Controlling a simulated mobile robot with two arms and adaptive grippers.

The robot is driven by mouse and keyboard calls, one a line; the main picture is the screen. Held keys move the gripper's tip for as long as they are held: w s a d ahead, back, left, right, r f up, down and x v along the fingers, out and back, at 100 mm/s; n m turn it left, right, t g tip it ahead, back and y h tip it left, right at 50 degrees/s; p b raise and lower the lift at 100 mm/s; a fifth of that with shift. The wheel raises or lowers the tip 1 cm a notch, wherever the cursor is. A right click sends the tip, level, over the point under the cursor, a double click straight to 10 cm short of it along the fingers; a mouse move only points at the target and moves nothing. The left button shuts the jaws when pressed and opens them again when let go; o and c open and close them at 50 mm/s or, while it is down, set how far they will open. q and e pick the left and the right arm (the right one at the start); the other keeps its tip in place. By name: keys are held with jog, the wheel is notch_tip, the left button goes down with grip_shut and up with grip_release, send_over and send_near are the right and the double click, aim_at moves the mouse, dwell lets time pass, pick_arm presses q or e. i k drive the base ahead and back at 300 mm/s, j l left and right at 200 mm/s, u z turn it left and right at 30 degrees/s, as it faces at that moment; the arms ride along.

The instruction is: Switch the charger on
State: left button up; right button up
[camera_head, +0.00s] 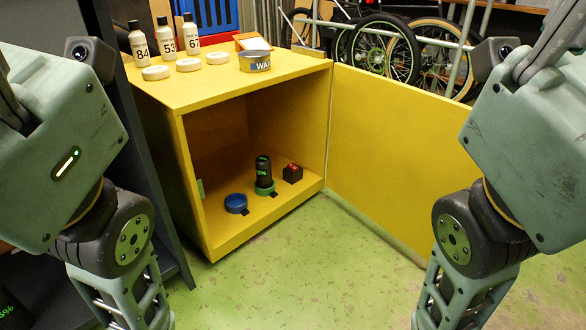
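Inside the open yellow cabinet (255,232), a black cylindrical battery (263,170) with green digits stands upright on a green round base (265,188). To its right is a small black box (292,175) with a red part on top, which looks like a switch. To its left is a blue round base (235,203) with nothing standing on it. I cannot tell from the picture whether the switch is on or off. My arms come down along both sides of the picture, outside the cabinet. Neither gripper's fingertips show.
The cabinet door (395,150) stands open to the right. Several bottles (165,40), white round pucks (188,64) and a wax tin (254,61) are on top. Another object with green digits (14,312) shows at the bottom left. The green floor (300,285) in front is clear. Bicycles stand behind.

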aim_at(291, 166)
jog(key=i+l+z, duration=0.25)
jog(key=z, duration=0.15)
jog(key=i+l+z, duration=0.1)
jog(key=i+z, duration=0.25)
jog(key=i, duration=0.15)
